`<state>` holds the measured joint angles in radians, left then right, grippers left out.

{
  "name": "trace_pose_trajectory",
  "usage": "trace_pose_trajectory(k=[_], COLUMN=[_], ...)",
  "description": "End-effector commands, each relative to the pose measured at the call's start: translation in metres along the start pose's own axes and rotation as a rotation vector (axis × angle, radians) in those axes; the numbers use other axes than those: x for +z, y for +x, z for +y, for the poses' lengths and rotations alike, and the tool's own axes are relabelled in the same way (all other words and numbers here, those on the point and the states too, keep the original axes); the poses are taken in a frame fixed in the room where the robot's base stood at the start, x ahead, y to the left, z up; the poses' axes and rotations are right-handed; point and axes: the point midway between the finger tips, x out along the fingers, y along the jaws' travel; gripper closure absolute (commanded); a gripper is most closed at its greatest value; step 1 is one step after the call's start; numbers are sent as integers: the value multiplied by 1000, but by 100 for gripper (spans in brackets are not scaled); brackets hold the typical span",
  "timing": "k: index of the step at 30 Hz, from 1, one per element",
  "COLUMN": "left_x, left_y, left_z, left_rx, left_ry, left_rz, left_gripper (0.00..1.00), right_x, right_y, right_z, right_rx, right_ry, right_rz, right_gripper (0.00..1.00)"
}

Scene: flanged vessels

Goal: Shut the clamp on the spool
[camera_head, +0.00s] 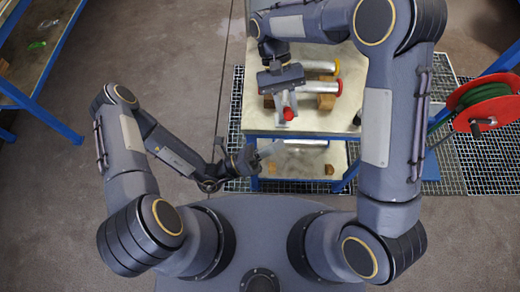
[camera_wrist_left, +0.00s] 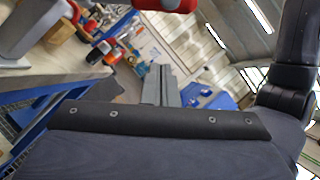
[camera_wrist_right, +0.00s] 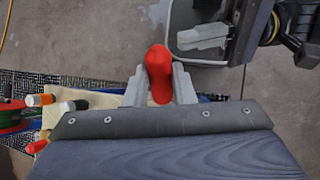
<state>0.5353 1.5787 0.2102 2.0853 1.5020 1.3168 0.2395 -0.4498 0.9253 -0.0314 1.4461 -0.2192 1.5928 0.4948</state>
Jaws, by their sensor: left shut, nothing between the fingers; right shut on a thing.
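A silver spool with a red end (camera_head: 335,88) lies on a wooden block on the table. A similar one with a yellow end (camera_head: 334,67) lies behind it. My right gripper (camera_head: 287,106) is over the table's left part, shut on a red grip (camera_head: 288,114). The grip also shows between the fingers in the right wrist view (camera_wrist_right: 160,72). Whether it belongs to the clamp I cannot tell; the clamp's body is hidden or too small. My left gripper (camera_head: 270,151) is shut and empty, low at the table's front edge. Its closed fingers show in the left wrist view (camera_wrist_left: 160,84).
The table (camera_head: 340,122) has a lower shelf (camera_head: 300,162) with small brown pieces on it. A red hose reel (camera_head: 484,104) with green hose stands at the right. A blue-framed rack (camera_head: 45,95) is at the far left. The floor between is clear.

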Motion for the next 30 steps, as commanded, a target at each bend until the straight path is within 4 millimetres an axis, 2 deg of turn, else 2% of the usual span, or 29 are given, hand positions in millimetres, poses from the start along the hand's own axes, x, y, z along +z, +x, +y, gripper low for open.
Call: trace_pose_trajectory(k=[3, 5, 7, 12, 26, 30], left_x=[0, 2, 16, 34, 40, 52], left_y=[26, 36, 36, 40, 41, 45], left_z=[-1, -1, 0, 0, 0, -2], left_rx=[-5, -4, -1, 0, 1, 25], left_ry=[0, 2, 8, 4, -2, -42], left_rz=[2, 2, 2, 1, 0, -2], left_gripper=[100, 100, 100, 100, 100, 100], right_x=[-1, -1, -1, -1, -1, -1], right_y=[-1, -1, -1, -1, -1, 0], right_z=[0, 0, 0, 0, 0, 0], right_rx=[-2, -2, -2, -1, -1, -1], right_ry=[1, 1, 1, 0, 1, 1], right_rz=[5, 5, 5, 5, 4, 4], right_gripper=[100, 100, 100, 100, 100, 100])
